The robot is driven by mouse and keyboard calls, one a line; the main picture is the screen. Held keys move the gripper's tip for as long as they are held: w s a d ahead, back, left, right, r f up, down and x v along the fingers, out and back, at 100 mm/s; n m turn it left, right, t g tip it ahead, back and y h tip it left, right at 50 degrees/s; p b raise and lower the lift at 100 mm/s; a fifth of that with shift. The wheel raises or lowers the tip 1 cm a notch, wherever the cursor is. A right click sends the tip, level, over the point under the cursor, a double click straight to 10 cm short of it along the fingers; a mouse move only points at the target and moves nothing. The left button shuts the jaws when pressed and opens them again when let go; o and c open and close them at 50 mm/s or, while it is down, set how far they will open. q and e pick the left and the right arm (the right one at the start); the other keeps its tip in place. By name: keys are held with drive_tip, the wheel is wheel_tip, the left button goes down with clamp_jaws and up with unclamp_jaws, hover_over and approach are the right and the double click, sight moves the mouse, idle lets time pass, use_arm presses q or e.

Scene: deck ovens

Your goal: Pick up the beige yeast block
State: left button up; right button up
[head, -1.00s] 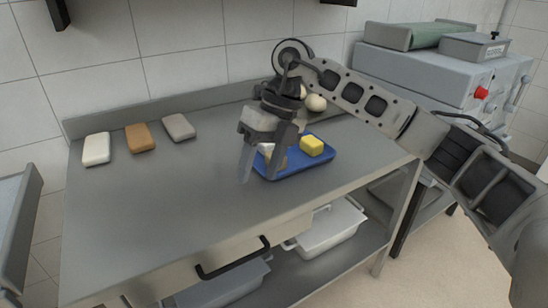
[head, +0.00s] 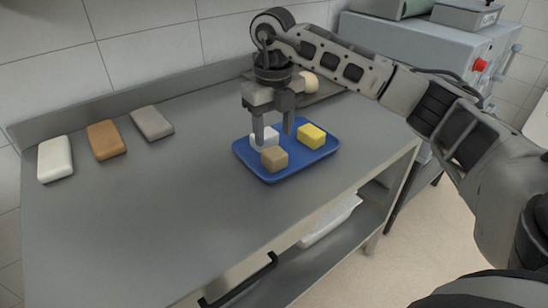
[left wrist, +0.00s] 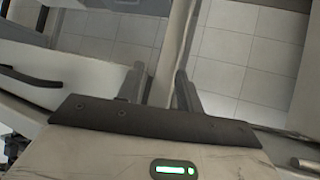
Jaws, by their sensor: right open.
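The beige yeast block (head: 274,159) sits at the front of a blue tray (head: 284,177) on the steel table. My right gripper (head: 272,137) points down over the tray, open and empty. Its left fingertip is close behind the beige block in the picture; I cannot tell whether they touch. A white block (head: 264,133) is partly hidden behind that finger. A yellow block (head: 311,137) lies at the tray's right. My left gripper (left wrist: 160,85) shows only in the left wrist view, with its fingers apart and nothing between them.
White (head: 55,159), brown (head: 106,139) and grey (head: 152,123) slabs lie at the table's back left. A pale round item (head: 309,83) is behind my right gripper. A grey machine (head: 440,60) stands at the right. The table's front left (head: 130,230) is clear.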

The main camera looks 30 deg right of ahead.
sight(275, 152)
drive_tip(key=shift+s+f+p, duration=0.15)
drive_tip(key=shift+f+p, duration=0.3)
drive_tip(key=shift+f, duration=2.9)
drive_tip(key=c, duration=0.8)
